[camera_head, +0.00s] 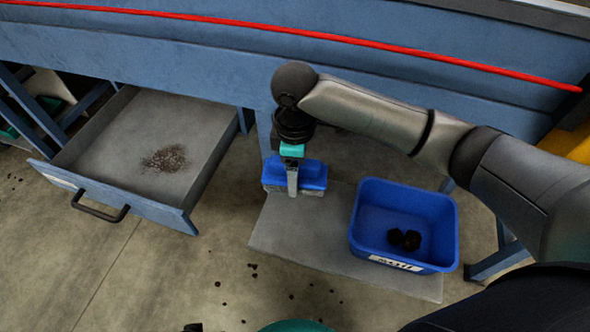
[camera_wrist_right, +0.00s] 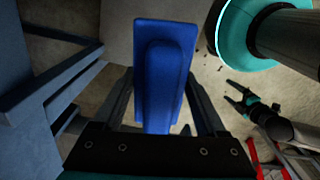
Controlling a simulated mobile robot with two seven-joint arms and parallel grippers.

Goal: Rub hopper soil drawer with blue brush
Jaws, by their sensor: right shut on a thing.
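The hopper soil drawer (camera_head: 103,130) is pulled out under the blue machine at the left of the head view. A dark patch of loose soil (camera_head: 167,158) lies on its grey floor. The blue brush (camera_head: 312,174) is held in my right gripper (camera_head: 291,172), right of the drawer and over or on a grey platform. In the right wrist view the brush (camera_wrist_right: 163,70) sits between both fingers, with its blue back towards the camera. My left gripper (camera_wrist_right: 235,98) shows in the wrist view, away from the brush, with its fingers apart and empty.
A blue bin (camera_head: 405,225) with a few dark lumps stands on the grey platform (camera_head: 290,240), right of the brush. The drawer's dark handle (camera_head: 100,210) juts out in front. Dark crumbs lie on the concrete floor. A blue machine leg stands between drawer and brush.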

